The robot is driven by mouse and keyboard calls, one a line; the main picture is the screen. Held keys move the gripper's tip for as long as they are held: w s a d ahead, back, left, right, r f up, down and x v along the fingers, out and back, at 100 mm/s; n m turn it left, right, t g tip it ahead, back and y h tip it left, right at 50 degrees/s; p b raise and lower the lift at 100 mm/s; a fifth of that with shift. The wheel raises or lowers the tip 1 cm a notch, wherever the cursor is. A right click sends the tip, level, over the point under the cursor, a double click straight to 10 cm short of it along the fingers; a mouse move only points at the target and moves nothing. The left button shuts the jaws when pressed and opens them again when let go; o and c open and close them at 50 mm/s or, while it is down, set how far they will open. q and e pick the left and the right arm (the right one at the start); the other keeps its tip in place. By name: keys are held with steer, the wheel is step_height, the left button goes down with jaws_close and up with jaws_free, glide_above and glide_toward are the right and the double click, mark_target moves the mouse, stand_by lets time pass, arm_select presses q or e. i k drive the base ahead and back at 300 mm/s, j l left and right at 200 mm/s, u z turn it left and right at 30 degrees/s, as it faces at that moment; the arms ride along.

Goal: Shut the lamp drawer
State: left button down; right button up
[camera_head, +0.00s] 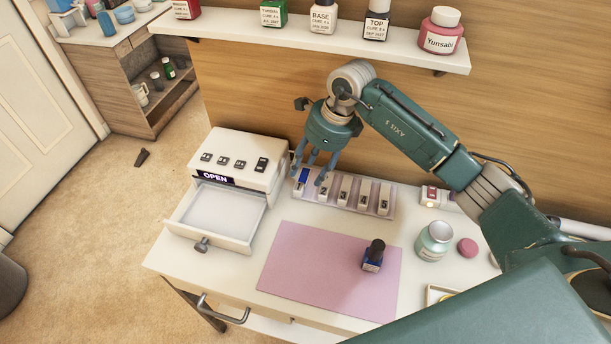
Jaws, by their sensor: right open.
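The lamp is a white box (240,153) with several dark switches on top and an "OPEN" label on its front. It stands at the left end of the white table. Its drawer (217,213) is pulled out toward the front left and looks empty. A round grey knob (202,245) sits on the drawer's front. My right gripper (312,178) is open, fingers pointing down, to the right of the lamp and over the blue first slot of the numbered rack (345,196). I cannot tell whether it touches anything there. My left gripper is out of view.
An open jar (433,241) and pink lid (467,247) stand to the right. A shelf (300,38) with several bottles hangs above. The floor left of the table is mostly clear.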

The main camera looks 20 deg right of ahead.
mark_target(227, 219)
steer(key=k, duration=1.5)
